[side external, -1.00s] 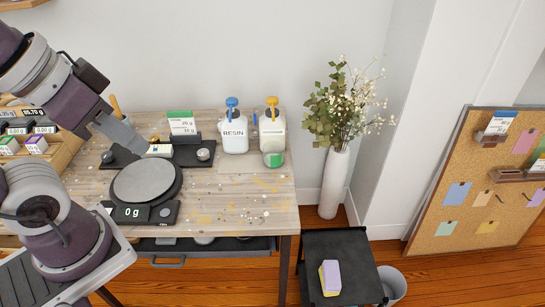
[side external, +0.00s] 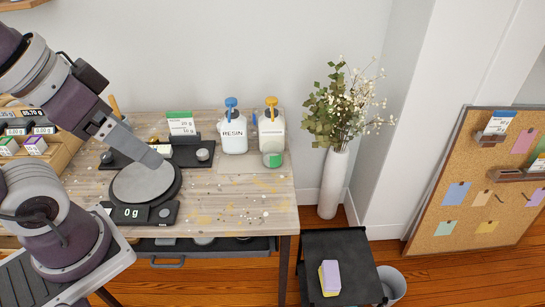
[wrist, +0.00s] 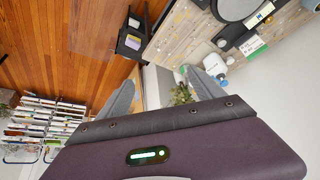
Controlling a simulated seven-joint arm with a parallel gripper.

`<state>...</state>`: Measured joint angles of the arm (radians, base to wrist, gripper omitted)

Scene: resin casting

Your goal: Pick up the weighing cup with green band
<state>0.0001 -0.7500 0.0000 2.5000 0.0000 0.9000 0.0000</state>
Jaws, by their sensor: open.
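The weighing cup with green band (side external: 273,159) is a small pale cup. It stands at the right back of the workbench, in front of the yellow-pump bottle, in the side view. I cannot make it out for sure in the wrist view. My gripper (side external: 154,161) is over the back of the round scale, well to the left of the cup. In the wrist view my gripper (wrist: 164,90) shows two grey fingers spread wide with nothing between them.
The scale (side external: 145,183) reads 0 g. The blue-pump resin bottle (side external: 234,133) and yellow-pump bottle (side external: 271,135) stand behind the cup. A green-topped card (side external: 181,124) stands on a black holder. The workbench (side external: 245,205) is clear at front right.

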